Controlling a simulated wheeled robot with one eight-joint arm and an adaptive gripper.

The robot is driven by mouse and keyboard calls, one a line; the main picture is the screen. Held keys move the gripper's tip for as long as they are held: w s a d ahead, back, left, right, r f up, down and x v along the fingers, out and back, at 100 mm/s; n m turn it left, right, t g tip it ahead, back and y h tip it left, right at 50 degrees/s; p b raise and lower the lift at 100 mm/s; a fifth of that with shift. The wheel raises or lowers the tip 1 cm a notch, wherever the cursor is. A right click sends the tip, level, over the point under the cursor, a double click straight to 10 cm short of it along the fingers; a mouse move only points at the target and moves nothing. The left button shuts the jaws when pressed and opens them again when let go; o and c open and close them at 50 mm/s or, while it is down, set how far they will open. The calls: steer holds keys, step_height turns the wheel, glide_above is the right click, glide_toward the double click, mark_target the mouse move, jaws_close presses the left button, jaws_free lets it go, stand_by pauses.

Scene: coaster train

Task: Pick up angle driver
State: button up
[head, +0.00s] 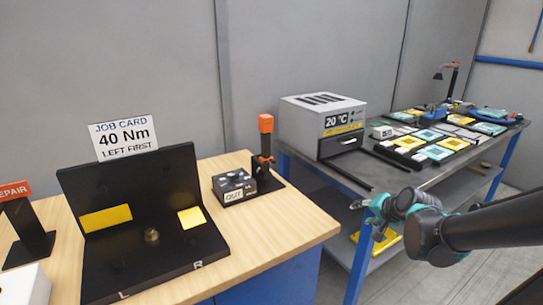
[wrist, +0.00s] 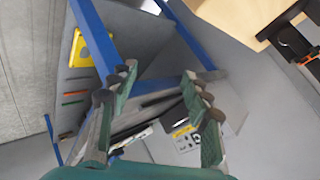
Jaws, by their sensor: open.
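An upright tool with an orange top and dark body (head: 265,135), which looks like the angle driver, stands in a black holder (head: 268,182) at the wooden bench's back right corner. A dark and orange thing at the right edge of the wrist view (wrist: 292,42) is probably the same tool, partly cut off. My gripper (head: 366,216) is open and empty, to the right of the tool and clear of it, in front of the grey table. Its spread fingers also show in the wrist view (wrist: 160,72), with nothing between them.
The wooden bench (head: 285,225) carries a black fixture (head: 150,270), job card (head: 123,138), repair sign (head: 16,190) and small black box (head: 234,187). The grey table (head: 405,178) holds a 20 °C box (head: 310,122) and coloured tiles; its blue legs stand near my gripper.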

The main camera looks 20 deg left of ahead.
steer(key=w+a+r+m+y, duration=0.2)
steer(key=a+r+m+y, duration=0.15)
steer(key=a, duration=0.55)
steer(key=m+t+y, duration=0.3)
steer(key=m+y, duration=0.3)
steer(key=m, duration=1.2)
glide_toward(268, 155)
steer(key=shift+h, duration=0.25)
steer(key=x, duration=1.1)
steer(key=shift+w+a+r, duration=0.2)
steer(key=shift+w+a, duration=0.05)
steer(key=shift+a, duration=0.05)
jaws_close()
